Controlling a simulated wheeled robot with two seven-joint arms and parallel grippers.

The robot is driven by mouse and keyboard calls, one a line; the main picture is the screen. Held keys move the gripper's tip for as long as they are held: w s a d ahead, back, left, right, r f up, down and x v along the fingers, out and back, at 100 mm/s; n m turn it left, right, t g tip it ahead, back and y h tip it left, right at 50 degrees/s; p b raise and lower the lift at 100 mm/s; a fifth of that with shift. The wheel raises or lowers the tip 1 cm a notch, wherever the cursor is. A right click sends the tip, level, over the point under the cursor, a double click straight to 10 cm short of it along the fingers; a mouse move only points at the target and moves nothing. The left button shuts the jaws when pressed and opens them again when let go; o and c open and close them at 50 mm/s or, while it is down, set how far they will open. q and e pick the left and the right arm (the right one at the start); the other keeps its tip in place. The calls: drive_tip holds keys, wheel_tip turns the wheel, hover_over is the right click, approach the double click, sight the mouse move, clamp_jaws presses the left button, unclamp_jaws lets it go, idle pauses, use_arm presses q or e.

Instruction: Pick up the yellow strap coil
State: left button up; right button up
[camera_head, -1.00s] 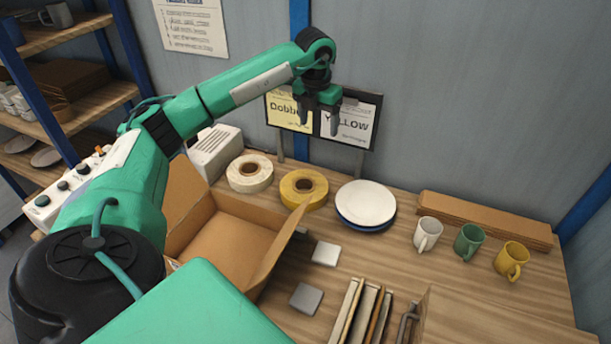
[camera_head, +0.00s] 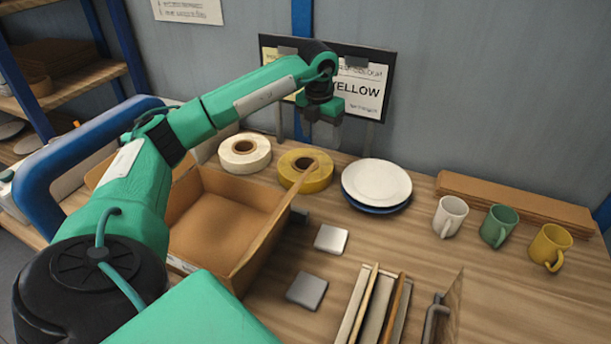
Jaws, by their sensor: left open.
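The yellow strap coil (camera_head: 318,180) lies flat on the wooden table, between a white coil and a stack of plates. My left gripper (camera_head: 323,138) points down above and slightly behind the yellow coil in the picture, apart from it. It is open and empty; its fingers look dark and blurred against the sign. My right gripper is not in view.
A white coil (camera_head: 245,165) lies left of the yellow one, and plates (camera_head: 376,182) lie right. An open cardboard box (camera_head: 215,222) stands in front, its flap reaching near the yellow coil. A sign (camera_head: 374,82) stands behind. Mugs (camera_head: 451,216) stand right.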

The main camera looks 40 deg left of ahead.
use_arm(q)
drive_tip(key=p, duration=0.1)
hover_over(321, 170)
wheel_tip(321, 170, down, 8)
drive_tip(key=shift+s+d+r, duration=0.1)
drive_tip(key=shift+s, duration=0.05)
drive_tip(key=shift+f+p, duration=0.4)
drive_tip(key=shift+f, duration=0.2)
wheel_tip(321, 170, down, 4)
drive_tip(key=shift+r+p, duration=0.2)
drive_tip(key=shift+p, duration=0.3)
drive_tip(key=shift+f, duration=0.3)
drive_tip(key=c, duration=1.4)
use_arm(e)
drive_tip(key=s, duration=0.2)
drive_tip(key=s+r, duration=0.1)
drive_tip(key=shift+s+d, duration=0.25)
use_arm(q)
drive_tip(key=shift+r, duration=0.1)
drive_tip(key=shift+c, duration=0.2)
